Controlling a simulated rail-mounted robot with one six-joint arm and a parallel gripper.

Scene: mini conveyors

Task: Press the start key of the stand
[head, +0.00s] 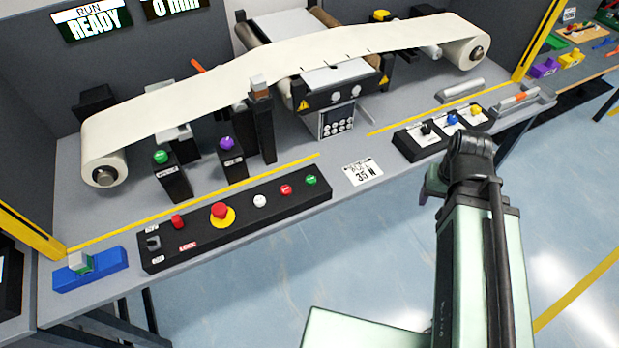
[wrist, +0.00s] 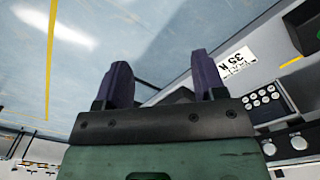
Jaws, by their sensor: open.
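A black control panel (head: 235,219) lies along the front edge of the stand's bench in the head view. It carries a green key (head: 311,180) at its right end, then a red key (head: 286,190), a white key (head: 260,201) and a red mushroom button (head: 220,211) on yellow. I cannot read which key is marked start. My gripper (wrist: 160,72) shows in the wrist view with two purple fingers apart and nothing between them.
A white web (head: 230,65) runs between two rolls above the bench. A label reading 35 N (head: 363,172) lies right of the panel. A black switch box (head: 443,132) stands farther right. A display (head: 91,21) reads RUN READY. Floor (head: 290,270) in front is open.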

